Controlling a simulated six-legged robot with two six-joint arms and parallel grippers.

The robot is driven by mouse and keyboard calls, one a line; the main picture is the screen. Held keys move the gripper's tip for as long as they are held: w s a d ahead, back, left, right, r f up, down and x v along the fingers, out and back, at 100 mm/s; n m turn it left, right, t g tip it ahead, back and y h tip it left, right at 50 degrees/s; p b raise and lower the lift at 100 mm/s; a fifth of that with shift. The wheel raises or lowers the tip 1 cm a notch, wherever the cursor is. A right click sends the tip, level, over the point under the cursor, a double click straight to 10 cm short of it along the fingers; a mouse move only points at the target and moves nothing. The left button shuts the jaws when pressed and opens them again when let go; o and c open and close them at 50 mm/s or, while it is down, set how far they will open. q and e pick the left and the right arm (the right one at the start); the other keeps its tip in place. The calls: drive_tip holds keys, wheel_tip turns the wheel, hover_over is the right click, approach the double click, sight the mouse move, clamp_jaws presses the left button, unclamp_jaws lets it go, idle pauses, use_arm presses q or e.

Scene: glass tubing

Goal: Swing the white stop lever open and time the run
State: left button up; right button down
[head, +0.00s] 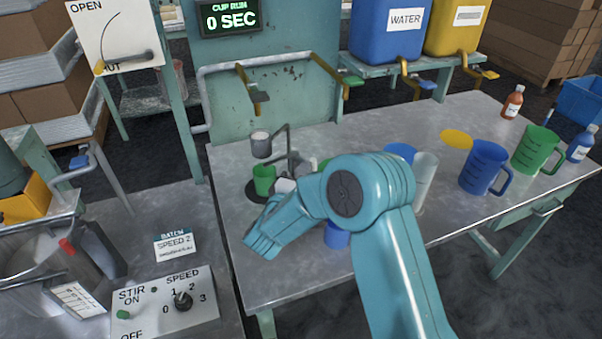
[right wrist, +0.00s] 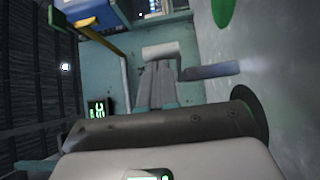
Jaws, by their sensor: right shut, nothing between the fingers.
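A small metal cup (head: 261,146) hangs from a stand above a green cup (head: 264,178) on a dark round base (head: 254,192). A small white piece (head: 286,185), probably the stop lever, shows beside the green cup, partly hidden by my right arm. In the right wrist view my right gripper (right wrist: 160,68) has its fingers together and empty. A white bar (right wrist: 161,50) lies just past the fingertips; whether they touch I cannot tell. In the head view that gripper is mostly hidden by its own arm. The timer (head: 229,18) reads 0 SEC. My left gripper is not visible.
A blue mug (head: 484,167), a green mug (head: 537,150) and a clear cylinder (head: 425,180) stand on the right of the table (head: 300,278). A stir control panel (head: 165,305) is at the lower left. The table's front left is clear.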

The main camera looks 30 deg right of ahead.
drive_tip(key=d+n+t+y, duration=0.2)
drive_tip(key=t, duration=0.1)
drive_tip(key=shift+s+d+f, duration=0.1)
drive_tip(key=shift+s+d, duration=0.15)
drive_tip(key=shift+s, duration=0.15)
drive_tip(key=d+n+t+y+b, duration=0.1)
drive_tip(key=d+n+y+b, duration=0.1)
drive_tip(key=shift+d+t+y, duration=0.2)
drive_tip(key=shift+t+y, duration=0.1)
drive_tip(key=shift+t, duration=0.1)
